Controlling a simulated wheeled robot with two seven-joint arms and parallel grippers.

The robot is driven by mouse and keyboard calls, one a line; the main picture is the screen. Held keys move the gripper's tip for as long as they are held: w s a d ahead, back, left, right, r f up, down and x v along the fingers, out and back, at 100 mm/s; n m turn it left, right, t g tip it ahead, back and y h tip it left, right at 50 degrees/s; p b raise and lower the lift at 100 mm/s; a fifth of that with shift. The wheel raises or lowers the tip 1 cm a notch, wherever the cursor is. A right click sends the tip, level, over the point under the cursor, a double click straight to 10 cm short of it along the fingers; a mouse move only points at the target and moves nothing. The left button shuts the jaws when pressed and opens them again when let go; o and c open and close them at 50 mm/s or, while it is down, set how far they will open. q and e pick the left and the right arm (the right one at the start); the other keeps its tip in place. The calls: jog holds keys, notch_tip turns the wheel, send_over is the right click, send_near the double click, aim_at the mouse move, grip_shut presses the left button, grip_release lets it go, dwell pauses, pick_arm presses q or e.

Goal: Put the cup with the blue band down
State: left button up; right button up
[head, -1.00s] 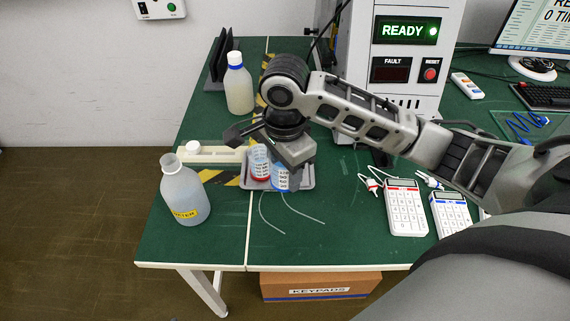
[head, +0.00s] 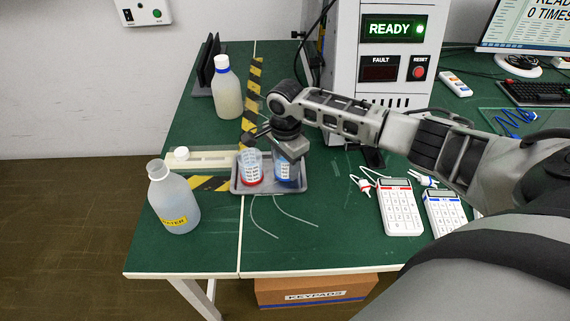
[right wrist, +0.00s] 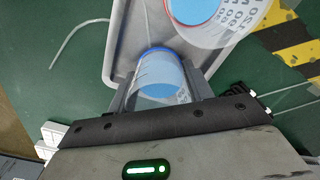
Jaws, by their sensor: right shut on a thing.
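The cup with the blue band (head: 287,172) is clear with a printed scale and stands upright at the right side of a grey tray (head: 243,188). My right gripper (head: 284,150) is shut on this cup from above. In the right wrist view the cup (right wrist: 162,78) sits between the two fingers (right wrist: 160,88). Whether its base touches the tray is hard to tell. A cup with a red band (head: 250,169) stands on the tray just to the left, and it also shows in the right wrist view (right wrist: 215,18). My left gripper is not in view.
A bottle labelled water (head: 174,200) stands left of the tray, and a white bottle with a blue cap (head: 227,90) behind it. Two keypads, one red-trimmed (head: 400,207) and one blue-trimmed (head: 445,212), lie to the right. Thin wires lie in front of the tray.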

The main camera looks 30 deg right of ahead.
jog(key=shift+f, duration=0.3)
jog(key=o, duration=1)
jog(key=shift+f, duration=0.15)
jog(key=shift+c, duration=0.2)
notch_tip(320, 180, up, 12)
jog(key=shift+r+p, duration=0.2)
jog(key=shift+p, duration=0.25)
jog(key=shift+s, duration=0.1)
